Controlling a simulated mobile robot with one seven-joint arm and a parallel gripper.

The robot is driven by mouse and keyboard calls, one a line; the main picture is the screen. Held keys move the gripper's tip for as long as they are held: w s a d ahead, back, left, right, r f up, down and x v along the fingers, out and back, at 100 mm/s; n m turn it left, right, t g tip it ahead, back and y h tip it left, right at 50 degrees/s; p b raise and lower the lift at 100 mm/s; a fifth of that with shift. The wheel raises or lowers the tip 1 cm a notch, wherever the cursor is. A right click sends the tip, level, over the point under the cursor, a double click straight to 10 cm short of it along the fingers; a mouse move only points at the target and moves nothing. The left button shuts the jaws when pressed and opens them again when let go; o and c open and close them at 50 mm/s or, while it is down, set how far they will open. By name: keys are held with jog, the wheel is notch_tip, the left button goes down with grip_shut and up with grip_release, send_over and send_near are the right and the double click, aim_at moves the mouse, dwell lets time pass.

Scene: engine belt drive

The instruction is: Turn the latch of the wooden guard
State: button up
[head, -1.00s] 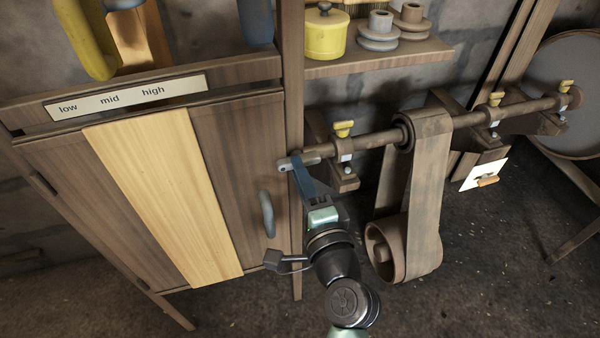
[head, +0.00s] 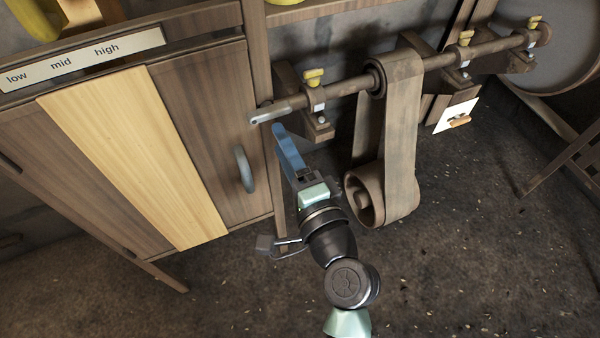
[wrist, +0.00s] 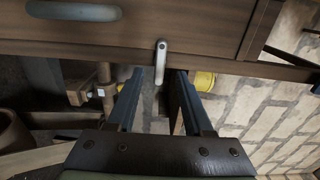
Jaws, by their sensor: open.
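The latch (head: 270,112) is a light grey metal bar at the right edge of the wooden guard (head: 205,85). It lies roughly level, slightly tilted, with its left end over the guard's edge. The guard is a dark wooden door with a pale middle panel and a grey handle (head: 245,169). My gripper (head: 278,130) has blue fingers and is just below the latch, seemingly apart from it. In the wrist view the latch (wrist: 160,62) stands ahead of the gap between the two spread fingers of my gripper (wrist: 158,72). Nothing is held.
A shaft (head: 345,90) with yellow-topped clamps (head: 314,77) runs right from near the latch. A belt (head: 402,140) hangs from it around a lower pulley (head: 362,200), close to the right of my arm. A label strip (head: 85,58) reads low, mid, high. The floor in front is clear.

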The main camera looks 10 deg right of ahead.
jog(key=v, duration=0.7)
jog(key=shift+s, duration=0.35)
jog(key=shift+d, duration=0.1)
